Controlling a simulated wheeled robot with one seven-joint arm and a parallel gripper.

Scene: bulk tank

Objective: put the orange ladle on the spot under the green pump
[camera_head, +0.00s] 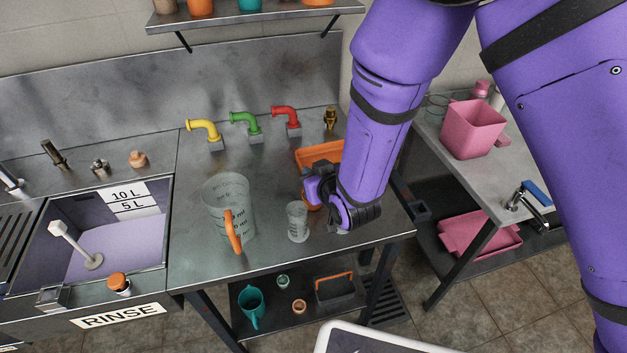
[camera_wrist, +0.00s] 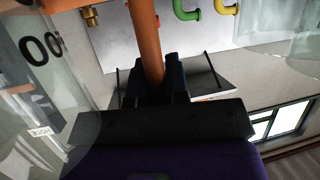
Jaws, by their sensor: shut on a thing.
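My gripper (camera_head: 313,188) is above the right part of the steel counter, beside the small clear beaker. It is shut on an orange bar, the handle of the orange ladle (camera_wrist: 147,42), which stands between the fingers in the wrist view. In the head view a bit of orange shows at the gripper; the rest of the ladle is hidden behind it. The green pump (camera_head: 245,120) is a bent spout at the back of the counter, left of my gripper, between the yellow and red ones. No marked spot can be made out under it.
A large clear jug (camera_head: 227,205) with an orange handle and the small beaker (camera_head: 297,222) stand on the counter's front half. An orange tray (camera_head: 318,152) lies behind my gripper. Yellow (camera_head: 205,128) and red (camera_head: 287,117) pumps flank the green one. The counter before the pumps is clear.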

